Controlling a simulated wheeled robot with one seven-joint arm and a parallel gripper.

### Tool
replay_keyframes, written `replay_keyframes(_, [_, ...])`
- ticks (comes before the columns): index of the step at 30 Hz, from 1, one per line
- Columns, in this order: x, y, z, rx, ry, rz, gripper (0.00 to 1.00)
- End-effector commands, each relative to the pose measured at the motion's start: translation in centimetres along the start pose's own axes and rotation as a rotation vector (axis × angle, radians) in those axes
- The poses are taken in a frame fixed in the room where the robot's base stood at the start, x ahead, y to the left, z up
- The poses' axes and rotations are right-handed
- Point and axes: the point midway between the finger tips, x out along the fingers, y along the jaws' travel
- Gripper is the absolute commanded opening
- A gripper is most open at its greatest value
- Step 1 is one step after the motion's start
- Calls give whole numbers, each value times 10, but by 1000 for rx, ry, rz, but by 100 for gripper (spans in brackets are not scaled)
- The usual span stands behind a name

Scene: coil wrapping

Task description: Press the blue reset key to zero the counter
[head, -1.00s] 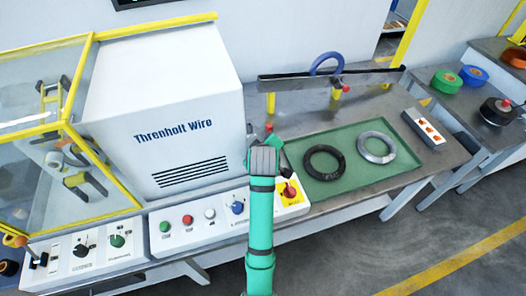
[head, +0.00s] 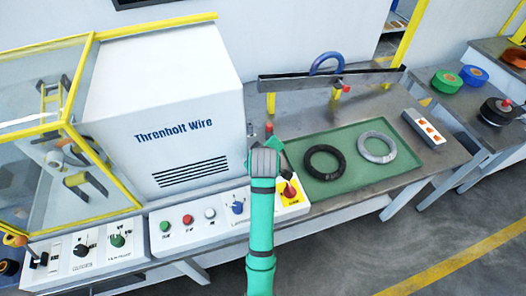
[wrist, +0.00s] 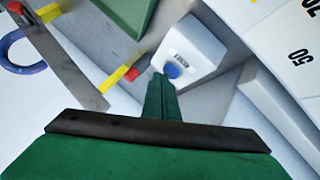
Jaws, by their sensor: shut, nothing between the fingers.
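The blue reset key (wrist: 171,71) is a round blue button on a small white counter box (wrist: 192,50) in the wrist view. In the head view my arm's end (head: 265,163) stands in front of the machine's right side and hides the counter box and the key.
The white machine (head: 165,110) stands at left, with a control panel (head: 180,240) along its front carrying a blue knob (head: 237,207) and other controls. A green mat (head: 325,180) at right bears a black coil (head: 324,161) and a grey coil (head: 376,147).

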Motion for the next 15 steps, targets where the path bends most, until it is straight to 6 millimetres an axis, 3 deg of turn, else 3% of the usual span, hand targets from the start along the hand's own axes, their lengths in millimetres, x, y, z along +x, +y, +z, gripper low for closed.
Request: replay_keyframes(15, [1,-5,-3,-5,2,-5,0])
